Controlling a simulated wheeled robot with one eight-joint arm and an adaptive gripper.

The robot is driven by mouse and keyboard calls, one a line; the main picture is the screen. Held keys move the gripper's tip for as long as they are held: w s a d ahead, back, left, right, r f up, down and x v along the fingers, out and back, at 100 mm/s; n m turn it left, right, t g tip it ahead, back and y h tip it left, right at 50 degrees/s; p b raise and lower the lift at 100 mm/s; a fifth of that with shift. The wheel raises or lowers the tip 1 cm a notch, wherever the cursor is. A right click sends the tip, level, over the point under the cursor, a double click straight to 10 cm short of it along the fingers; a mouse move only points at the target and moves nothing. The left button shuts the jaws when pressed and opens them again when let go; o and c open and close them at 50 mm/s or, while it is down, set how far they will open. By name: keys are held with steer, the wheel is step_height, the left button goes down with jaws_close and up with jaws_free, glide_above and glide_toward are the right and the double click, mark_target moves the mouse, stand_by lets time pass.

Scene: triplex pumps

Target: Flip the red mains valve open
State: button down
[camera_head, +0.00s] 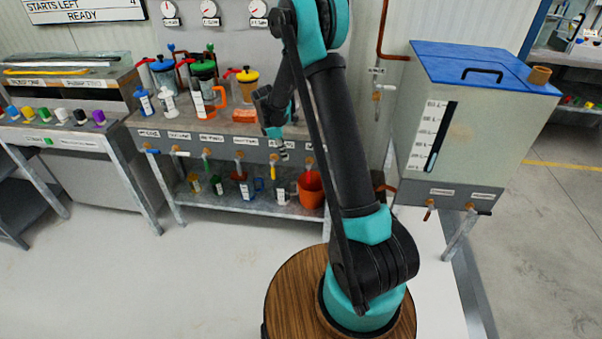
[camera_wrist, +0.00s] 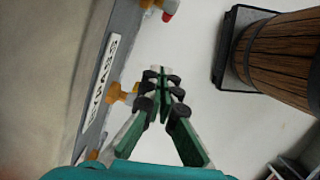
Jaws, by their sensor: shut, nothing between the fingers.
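Small brass valves line the front rail of the bench in the head view. A red-handled valve (camera_head: 309,161) is at the right end, above a red bucket, and another red handle (camera_head: 240,172) hangs further left. The labels are too small to read, so I cannot tell which is the mains valve. In the wrist view, a red-tipped valve (camera_wrist: 168,15) is at the top, ahead of my gripper (camera_wrist: 160,77). A brass valve (camera_wrist: 122,93) is just left of the fingers, seemingly apart from them. My gripper is shut and empty; in the head view it is partly hidden in front of the rail.
The bench (camera_head: 171,216) has jars and bottles on top and several containers on its lower shelf, including the red bucket (camera_head: 311,193). A large blue-lidded tank (camera_head: 465,120) stands at right. The floor (camera_head: 110,275) in front is clear.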

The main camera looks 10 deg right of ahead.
mark_target(308, 176)
steer(key=d+f, duration=0.6)
steer(key=f, duration=0.3)
steer(key=shift+s+d+f, duration=0.2)
steer(key=shift+s+f, duration=0.15)
steer(key=shift+s, duration=0.05)
steer(key=shift+d+f+g+h, duration=0.1)
steer(key=shift+d+g+h, duration=0.1)
steer(key=shift+h, duration=0.55)
steer(key=shift+d+f+g+h, duration=0.1)
steer(key=shift+g+h, duration=0.1)
steer(key=shift+h, duration=0.55)
steer(key=shift+a, duration=0.1)
